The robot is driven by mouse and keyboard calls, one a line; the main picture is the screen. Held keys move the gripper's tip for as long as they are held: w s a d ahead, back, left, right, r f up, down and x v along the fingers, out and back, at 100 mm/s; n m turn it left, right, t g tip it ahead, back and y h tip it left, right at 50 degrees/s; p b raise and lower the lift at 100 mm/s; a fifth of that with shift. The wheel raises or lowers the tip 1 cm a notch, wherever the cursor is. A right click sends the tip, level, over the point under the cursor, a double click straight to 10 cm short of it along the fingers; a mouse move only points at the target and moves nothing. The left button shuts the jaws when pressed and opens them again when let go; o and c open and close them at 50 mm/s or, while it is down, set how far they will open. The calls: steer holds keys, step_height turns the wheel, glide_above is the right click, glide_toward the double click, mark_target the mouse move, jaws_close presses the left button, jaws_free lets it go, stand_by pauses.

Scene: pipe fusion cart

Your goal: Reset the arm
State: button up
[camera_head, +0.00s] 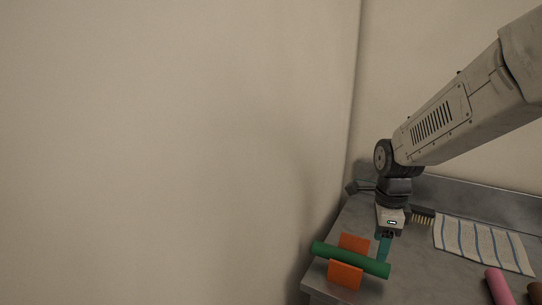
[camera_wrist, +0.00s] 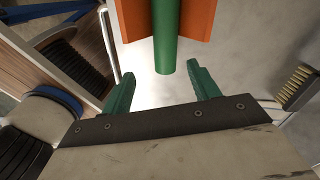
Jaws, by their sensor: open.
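My arm reaches in from the upper right in the head view. My gripper (camera_head: 384,248) points down over the grey cart top (camera_head: 345,218). In the wrist view my gripper (camera_wrist: 164,85) has its two green fingers spread apart with nothing held. A green pipe (camera_head: 328,252) lies in an orange holder (camera_head: 346,274) near the cart's front left corner. In the wrist view the end of the green pipe (camera_wrist: 166,40) shows ahead of and between the fingers, apart from them. The orange holder (camera_wrist: 199,18) stands around the pipe there.
A brush (camera_head: 423,216) and a striped cloth (camera_head: 480,243) lie to the right of my gripper. A pink pipe (camera_head: 498,286) and a brown one (camera_head: 536,292) lie at the lower right. A wall rises behind the cart and at its left.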

steer(key=s+a+r+n, duration=0.1)
steer(key=s+r+n, duration=0.4)
steer(key=s+n, duration=0.6)
steer(key=s+a+r+n+t, duration=0.1)
steer(key=s+r+n, duration=0.4)
steer(key=s+n, duration=0.6)
steer(key=shift+s+r+t, duration=0.3)
steer(key=shift+s, duration=0.25)
